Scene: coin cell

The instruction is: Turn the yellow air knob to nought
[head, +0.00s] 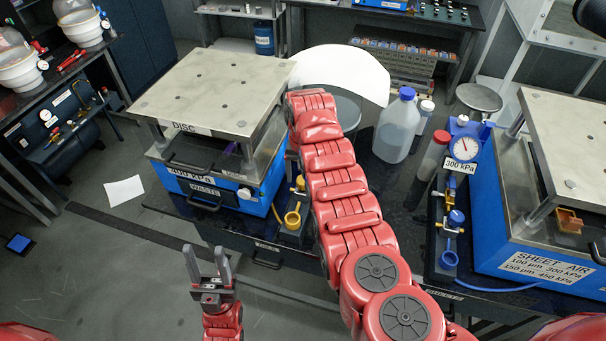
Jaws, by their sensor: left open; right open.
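Two sets of yellow air fittings show in the head view, and I cannot tell which part is the air knob. One yellow round fitting (292,220) sits beside the left blue press (262,200). Other yellow fittings (451,230) sit on the dark panel left of the right blue press (490,235), below a round dial gauge (465,148) marked 300 kPa. My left gripper (208,262) is open and empty, low over the floor, apart from both sets. My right arm reaches up the middle, and its gripper is hidden behind its own wrist.
A grey jug (397,127) and a red-and-clear cylinder (433,155) stand on the dark bench between the presses. A white curved sheet (342,70) lies behind my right arm. A stool (479,97) stands behind. Floor left of my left gripper is mostly clear.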

